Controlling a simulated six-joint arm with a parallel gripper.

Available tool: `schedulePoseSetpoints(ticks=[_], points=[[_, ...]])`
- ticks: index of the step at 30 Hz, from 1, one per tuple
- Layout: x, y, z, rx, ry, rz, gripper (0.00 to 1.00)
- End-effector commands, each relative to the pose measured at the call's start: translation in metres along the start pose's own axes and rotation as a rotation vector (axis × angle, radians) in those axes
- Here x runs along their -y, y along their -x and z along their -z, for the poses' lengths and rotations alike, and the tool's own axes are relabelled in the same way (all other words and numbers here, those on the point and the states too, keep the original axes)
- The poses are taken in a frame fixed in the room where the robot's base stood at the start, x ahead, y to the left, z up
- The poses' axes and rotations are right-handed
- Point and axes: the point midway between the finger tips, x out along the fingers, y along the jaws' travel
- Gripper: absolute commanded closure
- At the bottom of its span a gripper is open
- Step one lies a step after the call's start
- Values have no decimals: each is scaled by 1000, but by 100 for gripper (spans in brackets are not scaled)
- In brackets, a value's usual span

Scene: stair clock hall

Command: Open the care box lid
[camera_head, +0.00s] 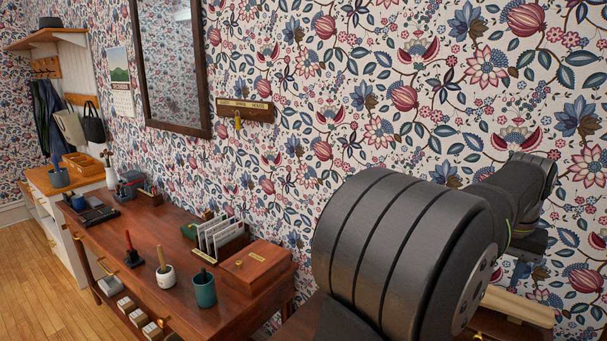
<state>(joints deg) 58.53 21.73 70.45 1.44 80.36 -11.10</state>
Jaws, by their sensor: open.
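A reddish-brown wooden box (256,265) stands at the right end of the long wooden desk. It looks like the care box, though I cannot read any label on it. Its flat lid lies down shut, with a small brass knob (239,264) on it. My dark arm fills the right side of the view, well to the right of the box. It reaches away toward the wall. I cannot make out my gripper's fingers, and nothing of mine touches the box.
A letter rack (218,238) stands close behind and left of the box. A teal cup (204,290) stands in front of it, with a white pot (165,274) holding a wooden-handled tool farther left. The patterned wall rises behind. Light rolls (518,306) lie low at the right.

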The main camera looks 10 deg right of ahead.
Motion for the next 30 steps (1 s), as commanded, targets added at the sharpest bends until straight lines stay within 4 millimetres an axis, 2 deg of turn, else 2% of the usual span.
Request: schedulePoseSetpoints(ticks=[3, 9, 22, 28, 30], points=[[0, -7, -16, 1, 0, 0, 59], [0, -17, -33, 1, -1, 0, 59], [0, -21, -38, 0, -1, 0, 59], [0, -21, -38, 0, -1, 0, 98], [0, -21, -38, 0, -1, 0, 100]])
